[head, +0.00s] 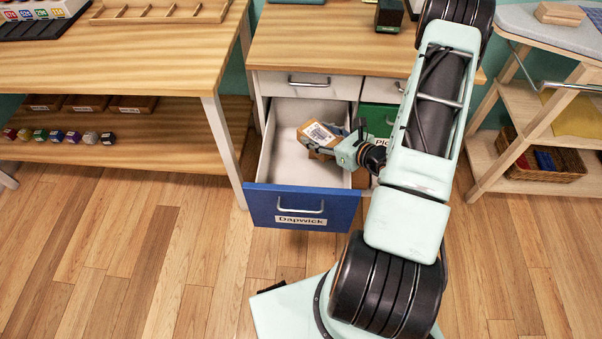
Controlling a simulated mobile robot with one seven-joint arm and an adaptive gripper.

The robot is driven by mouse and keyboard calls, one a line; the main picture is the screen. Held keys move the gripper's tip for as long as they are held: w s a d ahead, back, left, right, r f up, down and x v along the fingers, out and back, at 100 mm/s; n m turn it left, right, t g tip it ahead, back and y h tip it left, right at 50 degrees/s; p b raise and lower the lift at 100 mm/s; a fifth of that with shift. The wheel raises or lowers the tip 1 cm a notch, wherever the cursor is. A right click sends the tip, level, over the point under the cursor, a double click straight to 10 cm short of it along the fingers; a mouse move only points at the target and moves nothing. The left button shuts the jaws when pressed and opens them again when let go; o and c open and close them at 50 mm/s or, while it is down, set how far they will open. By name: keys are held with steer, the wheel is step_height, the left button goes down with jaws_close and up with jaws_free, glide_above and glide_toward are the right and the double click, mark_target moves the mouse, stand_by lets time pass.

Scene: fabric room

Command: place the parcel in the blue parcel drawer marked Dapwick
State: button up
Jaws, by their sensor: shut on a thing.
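The blue drawer (260,203) marked Dapwick is pulled open below the wooden counter. Its blue front faces me and its white inside shows. The parcel (317,133), a small brown box with a white label, is over the right part of the drawer's inside. My gripper (335,145) is shut on the parcel, reaching in from the right. The parcel looks tilted. I cannot tell whether it touches the drawer floor. My gripper hides part of the parcel and of the drawer's right side.
A green drawer (379,118) is right of the blue one, partly hidden by my arm. A white drawer (294,84) is shut above. A shelf with a basket (545,160) stands right.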

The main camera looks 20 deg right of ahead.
steer(key=shift+w+d+f+b, duration=0.1)
steer(key=shift+w+f+b, duration=0.1)
steer(key=shift+f, duration=0.4)
steer(key=shift+w+f+b, duration=0.1)
steer(key=shift+f+b, duration=0.05)
steer(key=shift+f, duration=0.4)
steer(key=f+b+x, duration=0.1)
steer(key=b+x, duration=0.2)
steer(key=x, duration=1.2)
steer(key=shift+f, duration=0.4)
steer(key=shift+s, duration=0.1)
steer(key=shift+d+f+b, duration=0.1)
steer(key=shift+f+b, duration=0.2)
steer(key=shift+b, duration=0.1)
steer(key=o, duration=1.3)
steer(key=shift+c, duration=0.2)
